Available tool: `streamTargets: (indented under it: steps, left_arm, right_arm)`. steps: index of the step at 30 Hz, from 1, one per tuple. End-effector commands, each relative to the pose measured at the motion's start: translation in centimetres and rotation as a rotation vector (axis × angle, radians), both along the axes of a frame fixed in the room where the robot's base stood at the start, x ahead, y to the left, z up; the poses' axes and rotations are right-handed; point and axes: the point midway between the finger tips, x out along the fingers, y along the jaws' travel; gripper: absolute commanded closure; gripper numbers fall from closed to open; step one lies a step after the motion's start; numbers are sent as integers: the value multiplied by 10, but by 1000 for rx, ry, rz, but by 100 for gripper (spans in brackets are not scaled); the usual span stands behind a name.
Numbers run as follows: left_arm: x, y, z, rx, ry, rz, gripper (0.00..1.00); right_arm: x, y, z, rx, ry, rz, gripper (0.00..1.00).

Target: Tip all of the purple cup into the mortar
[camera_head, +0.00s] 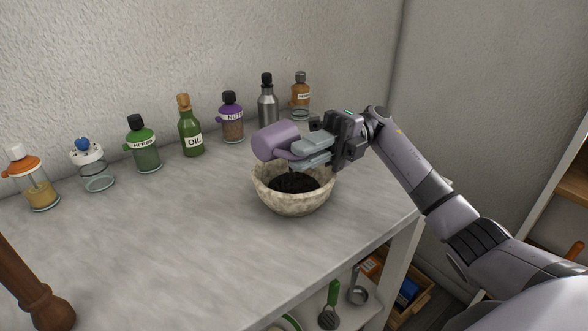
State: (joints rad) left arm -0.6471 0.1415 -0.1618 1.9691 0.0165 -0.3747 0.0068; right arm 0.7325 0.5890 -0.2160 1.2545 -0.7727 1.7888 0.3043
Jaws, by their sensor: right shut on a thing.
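The purple cup (276,142) is held above the mortar, tipped onto its side. My right gripper (310,152) is shut on the purple cup from the right. The cup's mouth is not clearly visible. The mortar (293,203) is a speckled stone bowl standing on the counter, directly below the cup and gripper. Dark contents (293,183) show inside the mortar. Whether anything is left in the cup cannot be seen. My left gripper is not in view.
Several bottles and jars stand along the wall, including the oil bottle (190,130) and the nut jar (232,122). A brown wooden piece (32,285) is at the lower left. The grey counter (150,240) is clear in front. A shelf with utensils is below.

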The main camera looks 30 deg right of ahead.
Motion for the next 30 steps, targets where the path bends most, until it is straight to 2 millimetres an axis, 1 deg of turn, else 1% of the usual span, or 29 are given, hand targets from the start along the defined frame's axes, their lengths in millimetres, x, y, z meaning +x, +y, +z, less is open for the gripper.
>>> streamTargets:
  steps: [23, 30]
  left_arm:
    - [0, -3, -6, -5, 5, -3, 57]
    - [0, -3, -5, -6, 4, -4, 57]
  right_arm:
    - [1, -3, 1, 84, 23, 0, 100]
    - [1, -4, 4, 110, 30, -1, 100]
